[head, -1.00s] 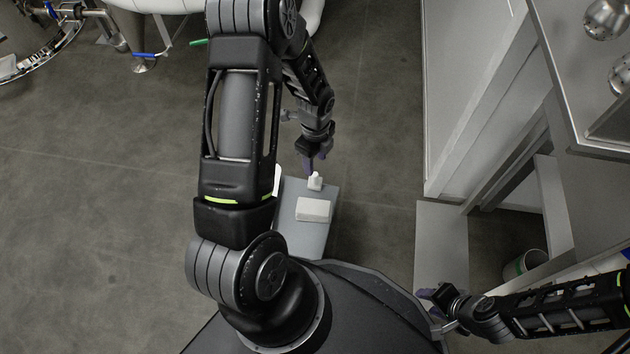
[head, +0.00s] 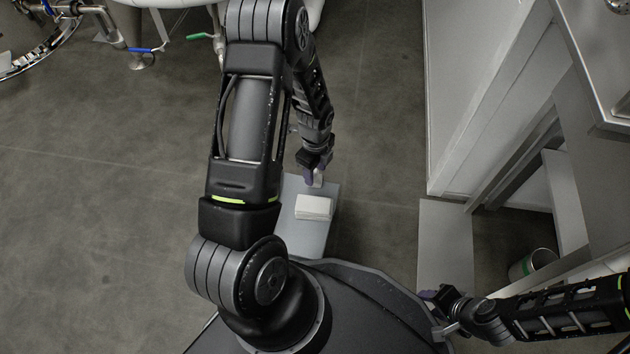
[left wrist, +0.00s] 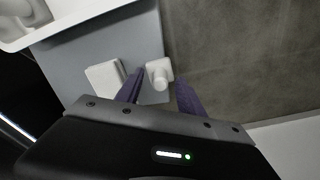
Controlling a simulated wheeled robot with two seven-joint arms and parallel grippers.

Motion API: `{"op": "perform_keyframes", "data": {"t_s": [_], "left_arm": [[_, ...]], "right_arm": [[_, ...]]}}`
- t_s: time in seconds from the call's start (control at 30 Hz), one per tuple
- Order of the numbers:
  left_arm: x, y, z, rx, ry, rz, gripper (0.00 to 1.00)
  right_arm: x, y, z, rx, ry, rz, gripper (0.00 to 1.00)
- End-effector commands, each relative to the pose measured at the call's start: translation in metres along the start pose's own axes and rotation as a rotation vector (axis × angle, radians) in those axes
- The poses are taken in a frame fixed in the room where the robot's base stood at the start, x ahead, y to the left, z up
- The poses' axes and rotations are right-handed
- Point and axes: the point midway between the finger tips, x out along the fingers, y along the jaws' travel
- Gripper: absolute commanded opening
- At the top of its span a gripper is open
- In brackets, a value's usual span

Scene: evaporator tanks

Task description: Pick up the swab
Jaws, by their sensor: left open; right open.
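A small white piece with a rounded knob (left wrist: 159,74) stands near the edge of a grey surface (left wrist: 63,62). It looks like the swab, but its shape is too small to be sure. In the head view the small white piece (head: 318,178) is partly hidden by my left gripper (head: 313,174). My left gripper is open, with its purple fingers on either side of the piece in the left wrist view (left wrist: 160,92); I cannot tell if they touch it. My right gripper (head: 432,298) is open and empty at the lower right.
A white block (head: 313,207) lies on the grey surface near the small piece; it also shows in the left wrist view (left wrist: 105,77). A white tray (left wrist: 75,12) is at the top left there. A grey panel (head: 445,240) and a bin (head: 530,265) are at the right.

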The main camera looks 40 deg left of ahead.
Motion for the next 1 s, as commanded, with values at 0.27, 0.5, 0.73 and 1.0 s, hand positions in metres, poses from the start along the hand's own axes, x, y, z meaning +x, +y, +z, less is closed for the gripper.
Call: {"op": "perform_keyframes", "data": {"t_s": [0.27,0.5,0.73,1.0], "left_arm": [[0.0094,-0.0001,0.0007,-0.002,-0.001,0.000,0.45],[0.0092,-0.0001,0.0006,-0.002,-0.001,0.000,0.45],[0.0092,-0.0001,0.0006,-0.002,-0.001,0.000,0.43],[0.0092,-0.0001,0.0006,-0.002,-0.001,0.000,0.21]], "right_arm": [[0.0033,0.0010,-0.0010,0.000,0.001,-0.002,0.40],[0.0034,0.0010,-0.0007,0.000,0.001,-0.002,0.40],[0.0034,0.0011,-0.0005,0.000,0.000,-0.002,0.40],[0.0035,0.0011,-0.0005,0.000,0.000,-0.002,0.40]]}}
